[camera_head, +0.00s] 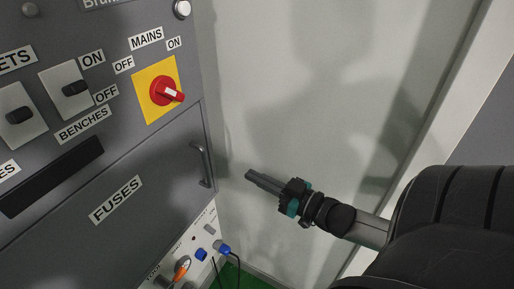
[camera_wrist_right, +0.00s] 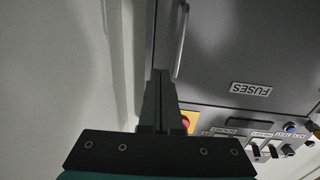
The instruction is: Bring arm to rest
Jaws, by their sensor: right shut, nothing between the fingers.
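My right gripper (camera_head: 262,180) is shut and empty in the head view. It hangs in front of the pale wall, just right of the grey electrical panel (camera_head: 150,190) and apart from the handle on the panel's FUSES door. In the right wrist view the fingers (camera_wrist_right: 159,100) lie together, with the panel behind them. My right arm (camera_head: 375,228) reaches in from the lower right. My left gripper is in neither view.
The panel carries a red MAINS switch (camera_head: 167,91) on a yellow plate, black bench switches (camera_head: 75,88) and the FUSES door handle (camera_head: 202,165). Below are a white socket box (camera_head: 187,262) with blue plugs and cables, and a green floor (camera_head: 243,277). The pale wall (camera_head: 300,90) is bare.

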